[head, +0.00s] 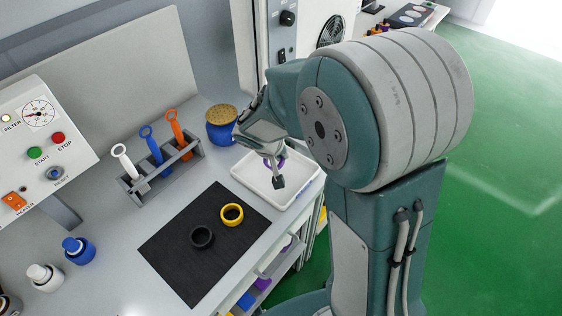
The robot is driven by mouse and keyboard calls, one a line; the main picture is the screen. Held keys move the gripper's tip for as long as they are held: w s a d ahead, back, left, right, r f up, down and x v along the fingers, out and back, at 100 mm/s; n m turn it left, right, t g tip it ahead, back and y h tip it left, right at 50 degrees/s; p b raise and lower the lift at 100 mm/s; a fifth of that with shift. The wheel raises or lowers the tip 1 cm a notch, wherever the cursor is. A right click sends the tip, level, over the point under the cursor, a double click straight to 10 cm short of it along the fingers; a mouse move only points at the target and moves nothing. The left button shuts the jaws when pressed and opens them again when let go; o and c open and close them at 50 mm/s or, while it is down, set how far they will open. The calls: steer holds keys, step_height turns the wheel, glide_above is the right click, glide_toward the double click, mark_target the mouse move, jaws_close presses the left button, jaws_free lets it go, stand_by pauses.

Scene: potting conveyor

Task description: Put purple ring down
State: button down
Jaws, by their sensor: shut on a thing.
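A purple ring (280,161) is held at the fingers of my gripper (276,174), over the white tray (243,189) at the right of the bench. My gripper is shut on the ring and partly covers it. I cannot tell how high the ring is above the tray floor. A yellow ring (232,214) and a black ring (202,237) lie on the dark mat (180,270) in front of the tray.
A grey rack (141,193) holds white, blue and orange tools behind the mat. A blue pot with a brown top (221,125) stands behind the tray. Small bottles (78,250) stand at left, near a control panel (45,140). Much of the mat is bare.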

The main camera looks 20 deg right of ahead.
step_height(320, 180, down, 3)
steer(key=shift+w+f, duration=0.1)
steer(key=shift+f, duration=0.05)
steer(key=c, duration=0.8)
jaws_free()
steer(key=shift+f, duration=0.1)
steer(key=v, duration=1.2)
steer(key=s+d+r+t+y, duration=0.1)
steer(key=s+r, duration=0.3)
steer(key=s, duration=0.4)
steer(key=s+d+r+n+t+y, duration=0.1)
steer(key=s+d+r+y, duration=0.2)
steer(key=s, duration=0.6)
step_height(320, 180, up, 3)
steer(key=shift+f+y, duration=0.25)
steer(key=shift+y, duration=0.05)
